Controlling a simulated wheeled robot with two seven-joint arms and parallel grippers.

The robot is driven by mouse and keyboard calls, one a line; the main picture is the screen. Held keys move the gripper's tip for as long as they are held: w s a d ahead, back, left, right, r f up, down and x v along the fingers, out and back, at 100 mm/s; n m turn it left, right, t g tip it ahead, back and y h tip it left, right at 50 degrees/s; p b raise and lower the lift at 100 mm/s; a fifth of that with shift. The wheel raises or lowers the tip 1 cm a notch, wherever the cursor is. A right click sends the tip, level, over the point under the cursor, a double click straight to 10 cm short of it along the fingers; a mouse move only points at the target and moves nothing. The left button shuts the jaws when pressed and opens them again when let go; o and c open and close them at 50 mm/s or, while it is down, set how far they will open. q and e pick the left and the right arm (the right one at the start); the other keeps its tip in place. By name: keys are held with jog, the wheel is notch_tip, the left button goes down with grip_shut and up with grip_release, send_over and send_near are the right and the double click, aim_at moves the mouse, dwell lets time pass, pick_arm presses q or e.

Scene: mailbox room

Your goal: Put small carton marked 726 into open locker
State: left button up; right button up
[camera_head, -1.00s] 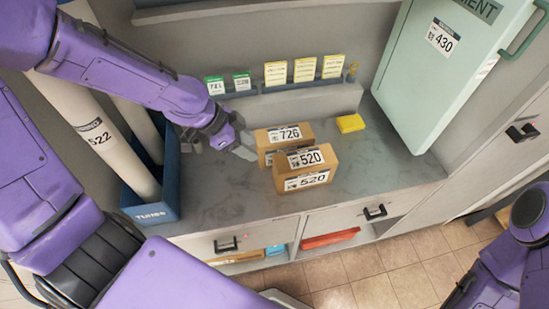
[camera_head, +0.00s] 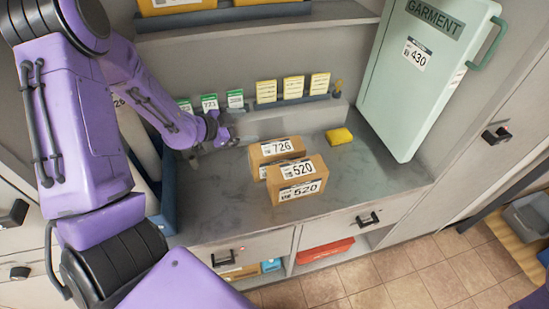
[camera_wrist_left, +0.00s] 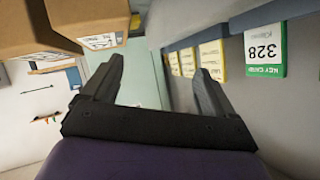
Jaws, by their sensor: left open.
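The small carton marked 726 (camera_head: 265,158) is a brown box on the grey counter, partly hidden behind a second brown carton marked 520 (camera_head: 312,170). My left gripper (camera_head: 216,146) is open and empty, to the left of carton 726 and apart from it, low over the counter. In the left wrist view the gripper's two fingers (camera_wrist_left: 158,78) stand apart with nothing between them. Brown cartons (camera_wrist_left: 85,18) fill that view's upper left; their numbers are not readable there. No open locker can be made out. My right gripper is not in view.
Green and yellow key cards (camera_head: 265,92) stand in a rail behind the cartons. A yellow sponge-like block (camera_head: 339,136) lies right of them. A pale green garment case (camera_head: 415,85) stands at the right. Drawers (camera_head: 340,218) are below. The counter's front left is clear.

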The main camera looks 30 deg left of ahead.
aim_at(275, 147)
pick_arm(q)
jog(key=s+d+f+g+h, duration=0.2)
jog(key=s+d+f+h, duration=0.1)
jog(key=s+h, duration=0.15)
jog(key=x, duration=0.3)
jog(key=p+x, duration=0.1)
jog(key=x, duration=0.2)
jog(key=p+x, duration=0.1)
jog(key=x, duration=0.2)
jog(key=shift+w+r, duration=0.3)
jog(key=shift+w+d+f, duration=0.1)
jog(key=shift+w+d, duration=0.05)
jog(key=shift+w, duration=0.1)
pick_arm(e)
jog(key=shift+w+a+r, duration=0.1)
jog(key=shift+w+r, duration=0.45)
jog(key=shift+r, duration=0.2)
